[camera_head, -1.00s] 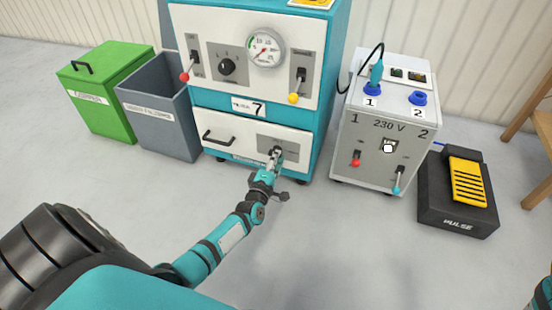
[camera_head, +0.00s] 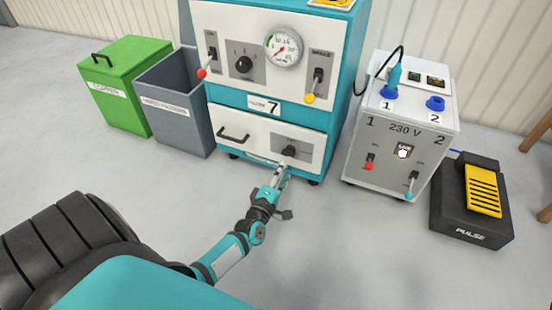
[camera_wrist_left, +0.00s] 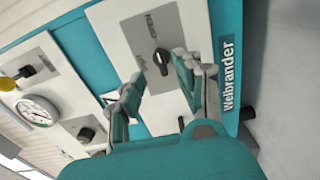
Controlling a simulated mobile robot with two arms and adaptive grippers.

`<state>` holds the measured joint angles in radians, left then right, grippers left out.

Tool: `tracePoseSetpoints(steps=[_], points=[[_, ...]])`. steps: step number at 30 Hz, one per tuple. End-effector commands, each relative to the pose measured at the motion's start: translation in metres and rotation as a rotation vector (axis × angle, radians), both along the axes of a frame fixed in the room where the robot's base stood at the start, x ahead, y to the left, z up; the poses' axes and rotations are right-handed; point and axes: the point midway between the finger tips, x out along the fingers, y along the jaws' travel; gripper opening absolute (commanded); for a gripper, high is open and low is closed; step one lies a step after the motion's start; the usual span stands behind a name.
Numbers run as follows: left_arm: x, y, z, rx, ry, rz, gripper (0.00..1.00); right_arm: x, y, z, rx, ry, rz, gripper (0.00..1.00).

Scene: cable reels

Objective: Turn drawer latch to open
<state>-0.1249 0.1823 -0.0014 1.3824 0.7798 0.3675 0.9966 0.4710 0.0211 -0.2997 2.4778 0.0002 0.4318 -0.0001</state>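The drawer latch is a small black knob (camera_head: 289,152) on a grey plate at the right of the white drawer front (camera_head: 262,136) on the teal cabinet. It also shows in the left wrist view (camera_wrist_left: 162,58), with small lettering on its plate that I cannot read. The drawer looks shut. My left gripper (camera_head: 281,172) is just below and in front of the knob. In the left wrist view its two fingers (camera_wrist_left: 158,80) are apart, with nothing between them, and the knob is beyond the fingertips. My right gripper is not in view.
The drawer has a black handle (camera_head: 234,134). Red (camera_head: 203,72) and yellow (camera_head: 310,98) levers are above it. A grey bin (camera_head: 180,110) and green bin (camera_head: 125,85) stand left, a 230 V box (camera_head: 385,150) and pedal (camera_head: 483,190) right. Floor in front is clear.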

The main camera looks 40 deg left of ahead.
Motion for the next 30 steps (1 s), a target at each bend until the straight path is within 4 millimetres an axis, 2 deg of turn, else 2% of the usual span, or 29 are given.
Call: tracePoseSetpoints(steps=[3,9,27,30], points=[[-0.024,-0.006,0.0,-0.001,0.002,-0.001,0.35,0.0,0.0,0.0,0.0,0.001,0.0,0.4],[-0.047,-0.012,0.0,0.0,0.0,-0.001,0.35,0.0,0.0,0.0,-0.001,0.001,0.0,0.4],[-0.051,-0.013,0.0,-0.001,0.0,-0.001,0.35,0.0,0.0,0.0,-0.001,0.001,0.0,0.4],[-0.05,-0.015,0.007,0.013,-0.009,-0.005,0.35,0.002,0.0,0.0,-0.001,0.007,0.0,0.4]])
